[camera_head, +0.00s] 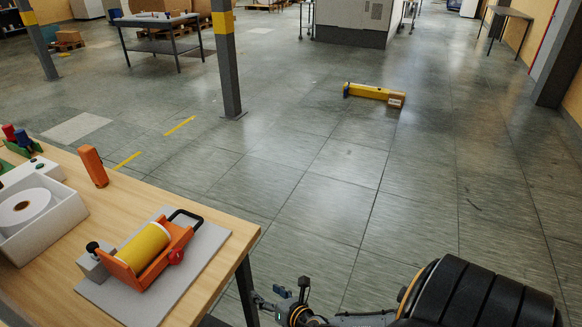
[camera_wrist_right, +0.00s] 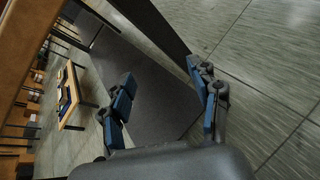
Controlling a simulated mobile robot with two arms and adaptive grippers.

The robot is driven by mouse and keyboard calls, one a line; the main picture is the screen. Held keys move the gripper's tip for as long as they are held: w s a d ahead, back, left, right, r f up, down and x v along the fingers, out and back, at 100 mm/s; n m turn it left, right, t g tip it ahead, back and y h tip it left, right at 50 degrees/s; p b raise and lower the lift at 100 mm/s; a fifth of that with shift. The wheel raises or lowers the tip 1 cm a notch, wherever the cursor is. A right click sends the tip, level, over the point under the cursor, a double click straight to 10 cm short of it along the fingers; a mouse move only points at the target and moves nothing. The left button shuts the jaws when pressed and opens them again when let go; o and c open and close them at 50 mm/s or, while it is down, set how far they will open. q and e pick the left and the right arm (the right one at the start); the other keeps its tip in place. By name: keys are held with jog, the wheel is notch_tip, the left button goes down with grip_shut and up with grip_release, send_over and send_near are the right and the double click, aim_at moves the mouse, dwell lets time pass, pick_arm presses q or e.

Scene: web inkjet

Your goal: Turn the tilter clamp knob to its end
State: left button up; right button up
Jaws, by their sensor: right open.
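The tilter is an orange frame (camera_head: 140,272) around a yellow roll (camera_head: 143,247) on a grey mat (camera_head: 198,262) on the wooden table. A red knob (camera_head: 176,256) is on its near right side, and a black ball knob (camera_head: 92,247) is at its left end by a grey block. I cannot tell which is the clamp knob. My right gripper (camera_head: 279,294) is low, beyond the table's right edge, apart from the tilter. In the right wrist view it (camera_wrist_right: 160,80) is open, with nothing between its fingers. My left gripper is not in view.
An orange block (camera_head: 93,166) and a white tray with a roll (camera_head: 60,225) are on the table. A dark table leg (camera_head: 247,290) stands near my right gripper. A yellow object (camera_head: 367,91) with a box lies on the floor.

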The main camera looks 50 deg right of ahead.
jog(key=s+d+f+m+g+h, duration=0.1)
jog(key=s+f+m, duration=0.2)
jog(key=f, duration=0.2)
jog(key=s+d+f+m+g, duration=0.2)
jog(key=s+f+m, duration=0.1)
jog(key=f, duration=0.3)
jog(key=shift+m+g+h, duration=0.3)
jog(key=shift+m+h, duration=0.1)
jog(key=shift+m, duration=0.3)
jog(key=shift+f, duration=0.1)
jog(key=s+a+f+m+g, duration=0.3)
jog(key=s+f+m+g, duration=0.2)
jog(key=s+f+m, duration=0.75)
jog(key=s+a+f+m+g+y, duration=0.1)
jog(key=s+a+f+m, duration=0.2)
jog(key=s, duration=0.6)
jog(key=s+a+f+m+g+y, duration=0.1)
jog(key=s+a+f+m+g, duration=0.1)
jog(key=s+a+m, duration=0.3)
jog(key=s+f, duration=0.1)
jog(key=s, duration=0.3)
jog(key=shift+s+a+f+g, duration=0.2)
jog(key=shift+a+g, duration=0.1)
jog(key=shift+a, duration=0.1)
jog(key=shift+m, duration=0.25)
